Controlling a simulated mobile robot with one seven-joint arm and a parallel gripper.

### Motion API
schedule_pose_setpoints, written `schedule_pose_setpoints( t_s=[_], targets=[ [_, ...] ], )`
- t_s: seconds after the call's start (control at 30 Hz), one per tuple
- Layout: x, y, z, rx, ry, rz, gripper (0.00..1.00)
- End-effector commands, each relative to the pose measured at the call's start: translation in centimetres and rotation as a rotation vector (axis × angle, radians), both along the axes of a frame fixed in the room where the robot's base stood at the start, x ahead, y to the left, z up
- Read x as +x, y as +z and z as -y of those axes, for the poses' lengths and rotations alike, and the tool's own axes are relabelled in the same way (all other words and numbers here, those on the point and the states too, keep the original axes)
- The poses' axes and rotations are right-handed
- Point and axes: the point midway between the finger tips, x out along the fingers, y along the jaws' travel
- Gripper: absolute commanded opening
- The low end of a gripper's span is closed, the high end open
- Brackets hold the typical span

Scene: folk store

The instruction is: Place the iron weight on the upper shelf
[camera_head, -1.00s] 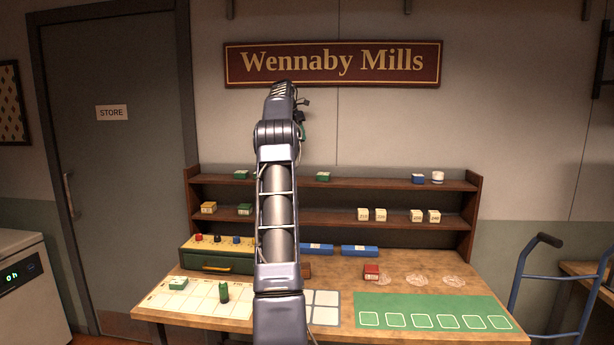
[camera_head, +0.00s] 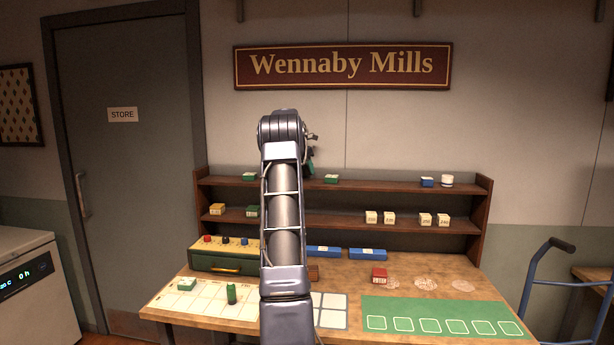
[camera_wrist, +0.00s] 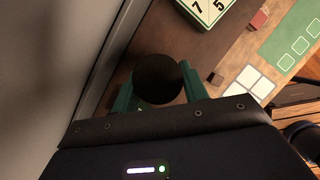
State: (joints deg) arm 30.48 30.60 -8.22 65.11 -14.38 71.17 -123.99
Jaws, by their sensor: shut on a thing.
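My gripper (camera_wrist: 160,88) shows in the wrist view with green fingers on both sides of a dark round thing, the iron weight (camera_wrist: 157,76). The fingers are shut on it. The upper shelf (camera_head: 385,184) is the top brown board of the rack at the back of the table. It bears a green box (camera_head: 249,177) at left, another green box (camera_head: 331,179) near the middle, and a blue box (camera_head: 427,182) beside a white round pot (camera_head: 447,180) at right.
The upper shelf has bare room between the middle green box and the blue box. The lower shelf (camera_head: 340,222) holds several small boxes. A green and yellow case (camera_head: 224,262), blue boxes (camera_head: 367,254), a red box (camera_head: 379,275) and a green mat (camera_head: 440,305) are on the table.

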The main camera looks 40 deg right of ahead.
Motion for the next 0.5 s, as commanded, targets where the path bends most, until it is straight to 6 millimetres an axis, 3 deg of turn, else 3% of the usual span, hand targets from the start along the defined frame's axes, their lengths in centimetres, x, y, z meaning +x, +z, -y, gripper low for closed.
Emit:
schedule_pose_setpoints(
  t_s=[0.23,0.5],
  targets=[
    [0.0,-2.8,-0.1,0.000,0.002,-0.001,0.00],
    [0.0,-3.0,0.0,-0.001,0.001,0.001,0.00]
  ],
)
